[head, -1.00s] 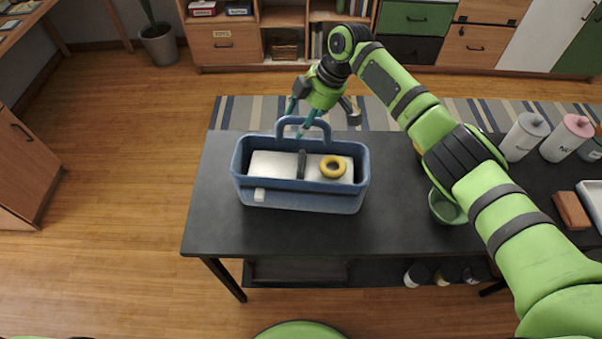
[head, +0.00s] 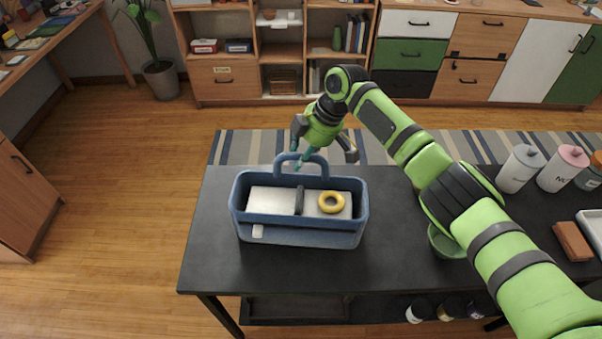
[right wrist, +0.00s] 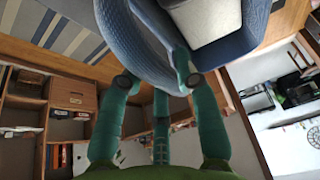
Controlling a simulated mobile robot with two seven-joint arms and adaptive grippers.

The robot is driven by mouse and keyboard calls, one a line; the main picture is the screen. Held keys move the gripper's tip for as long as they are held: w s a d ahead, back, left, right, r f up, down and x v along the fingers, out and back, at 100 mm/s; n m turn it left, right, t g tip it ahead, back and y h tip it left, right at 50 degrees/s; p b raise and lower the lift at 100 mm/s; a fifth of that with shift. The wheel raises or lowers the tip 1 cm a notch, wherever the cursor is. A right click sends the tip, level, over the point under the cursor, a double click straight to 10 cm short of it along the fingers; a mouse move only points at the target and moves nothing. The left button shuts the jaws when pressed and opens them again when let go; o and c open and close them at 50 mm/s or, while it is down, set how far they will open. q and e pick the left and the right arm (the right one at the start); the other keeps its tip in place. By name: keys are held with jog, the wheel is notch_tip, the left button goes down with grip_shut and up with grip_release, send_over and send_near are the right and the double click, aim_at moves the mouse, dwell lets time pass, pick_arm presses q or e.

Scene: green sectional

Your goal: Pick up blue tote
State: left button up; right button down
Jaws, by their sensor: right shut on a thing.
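The blue tote (head: 300,237) stands upright on the dark table, with its arched handle (head: 316,162) at the far side. Inside it are white blocks, a dark divider and a yellow ring (head: 331,202). My right gripper (head: 300,160) is at the tote's handle, its fingers reaching down to the left part of the arch. In the right wrist view my right gripper (right wrist: 155,80) has its teal fingers closed around the blue handle (right wrist: 140,45). Whether the tote's base touches the table is hard to tell. My left gripper is not in view.
The dark table (head: 215,270) is bare left of the tote. To the right are a green bowl (head: 446,243), several lidded canisters (head: 521,168), a brown block (head: 573,241) and a pale tray (head: 592,225). Shelves and cabinets line the back.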

jog(key=shift+w+r, duration=0.15)
jog(key=shift+r, duration=0.5)
notch_tip(320, 180, up, 3)
jog(key=shift+r+b, duration=0.15)
jog(key=shift+b, duration=0.65)
jog(key=s+d+r+b, duration=0.2)
jog(key=s+d+r, duration=0.4)
jog(key=d, duration=0.4)
jog(key=shift+s+r, duration=0.15)
jog(key=shift+r, duration=0.4)
jog(key=shift+a, duration=0.15)
